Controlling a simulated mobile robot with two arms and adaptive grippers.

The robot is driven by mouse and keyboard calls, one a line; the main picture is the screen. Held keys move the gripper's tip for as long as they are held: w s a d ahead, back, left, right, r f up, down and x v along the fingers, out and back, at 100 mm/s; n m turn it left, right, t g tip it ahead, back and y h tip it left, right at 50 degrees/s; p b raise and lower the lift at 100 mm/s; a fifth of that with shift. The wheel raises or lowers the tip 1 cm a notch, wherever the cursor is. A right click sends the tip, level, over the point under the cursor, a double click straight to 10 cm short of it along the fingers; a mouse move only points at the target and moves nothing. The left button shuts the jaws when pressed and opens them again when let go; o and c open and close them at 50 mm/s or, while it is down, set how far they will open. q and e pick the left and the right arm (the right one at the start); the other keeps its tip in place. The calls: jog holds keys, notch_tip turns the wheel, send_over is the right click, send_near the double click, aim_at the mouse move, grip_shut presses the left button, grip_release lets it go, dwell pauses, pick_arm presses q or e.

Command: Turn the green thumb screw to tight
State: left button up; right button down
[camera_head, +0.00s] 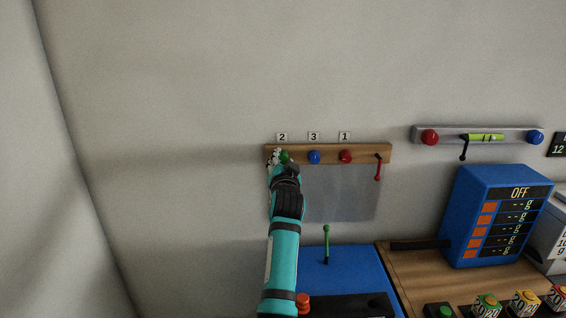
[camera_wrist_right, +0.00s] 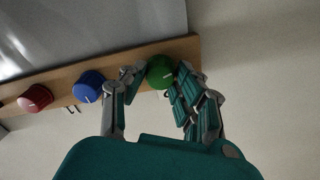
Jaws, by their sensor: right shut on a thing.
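The green thumb screw (camera_head: 285,156) is at the left end of a wooden rail (camera_head: 331,154) on the wall, under a label "2". In the right wrist view the green screw (camera_wrist_right: 160,72) sits between the fingers, with a white mark on its face. My right gripper (camera_head: 281,160) is shut on it; the wrist view shows the gripper (camera_wrist_right: 155,80) with one finger on each side. In the head view the gripper partly hides the screw. My left gripper is not in view.
A blue knob (camera_head: 314,157) and a red knob (camera_head: 346,156) sit to the right on the rail. A red lever (camera_head: 378,168) hangs at its right end. Below are a grey panel (camera_head: 345,193) and a green-tipped lever (camera_head: 326,243). A blue scale display (camera_head: 497,215) stands right.

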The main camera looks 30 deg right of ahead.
jog(key=c, duration=1)
grip_release()
jog(key=shift+f, duration=0.1)
notch_tip(320, 180, up, 10)
